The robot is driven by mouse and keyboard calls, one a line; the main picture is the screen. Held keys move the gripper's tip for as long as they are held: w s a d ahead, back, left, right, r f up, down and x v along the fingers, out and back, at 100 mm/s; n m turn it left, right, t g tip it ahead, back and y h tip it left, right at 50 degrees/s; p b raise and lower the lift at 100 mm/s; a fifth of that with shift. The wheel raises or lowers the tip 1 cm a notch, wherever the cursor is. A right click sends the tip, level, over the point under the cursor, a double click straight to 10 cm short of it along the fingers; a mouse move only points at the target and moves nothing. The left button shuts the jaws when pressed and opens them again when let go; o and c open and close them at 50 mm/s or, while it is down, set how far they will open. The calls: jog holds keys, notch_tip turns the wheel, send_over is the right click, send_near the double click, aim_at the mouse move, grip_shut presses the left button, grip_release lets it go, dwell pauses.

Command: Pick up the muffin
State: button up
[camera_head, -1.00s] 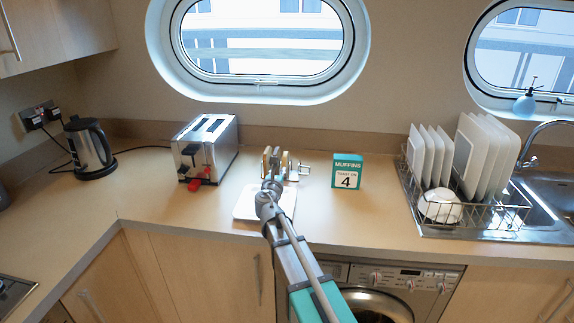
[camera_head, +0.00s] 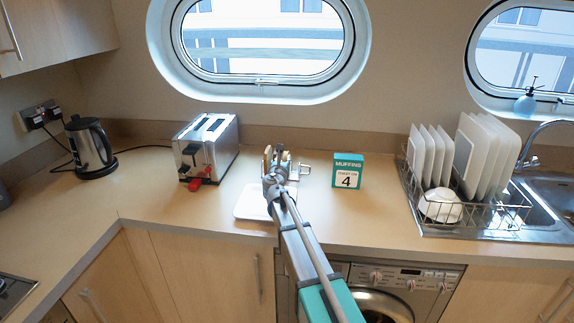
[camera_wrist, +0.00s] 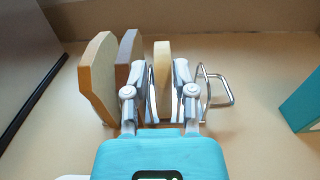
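In the wrist view, a toast rack (camera_wrist: 216,75) holds three slices side by side. My gripper (camera_wrist: 160,78) is open, with one finger on each side of the pale piece and small gaps visible. In the head view, my gripper (camera_head: 276,165) is at the rack and hides much of it.
A toaster (camera_head: 206,150) with red levers stands left of the rack. A teal muffins box (camera_head: 347,172) stands to its right. A white board (camera_head: 252,203) lies in front, partly under my arm. A dish rack with plates (camera_head: 430,155) is farther right.

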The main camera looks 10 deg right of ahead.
aim_at(285, 156)
jog(key=shift+w, duration=0.1)
jog(key=shift+f+x, duration=0.2)
jog(key=shift+x, duration=2.3)
jog(key=shift+d, duration=0.15)
jog(key=shift+c, duration=0.2)
grip_shut()
